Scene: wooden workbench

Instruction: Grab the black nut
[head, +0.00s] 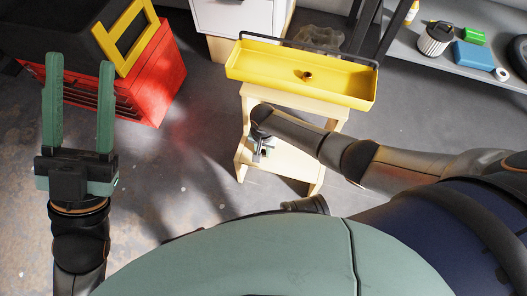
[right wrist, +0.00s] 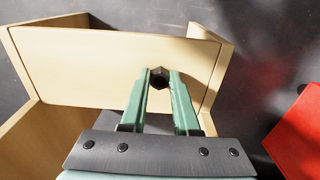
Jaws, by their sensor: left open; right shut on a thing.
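The black nut (right wrist: 159,78) sits between the fingertips of my right gripper in the right wrist view. My right gripper (head: 256,156) is shut on it, over the lower step of a wooden step stool (head: 290,104). In the head view my wrist hides most of that gripper, and I cannot make out the nut. In the right wrist view the pale wooden board of the stool (right wrist: 110,55) lies behind the nut; I cannot tell whether they touch. My left gripper (head: 79,62) is open and empty, fingers apart, at the left of the head view.
A yellow tray (head: 270,70) with a small brown piece (head: 307,76) in it rests on the stool's top. A red toolbox (head: 165,75) stands at the left. A grey shelf (head: 460,68) at the upper right holds several items. The floor between toolbox and stool is clear.

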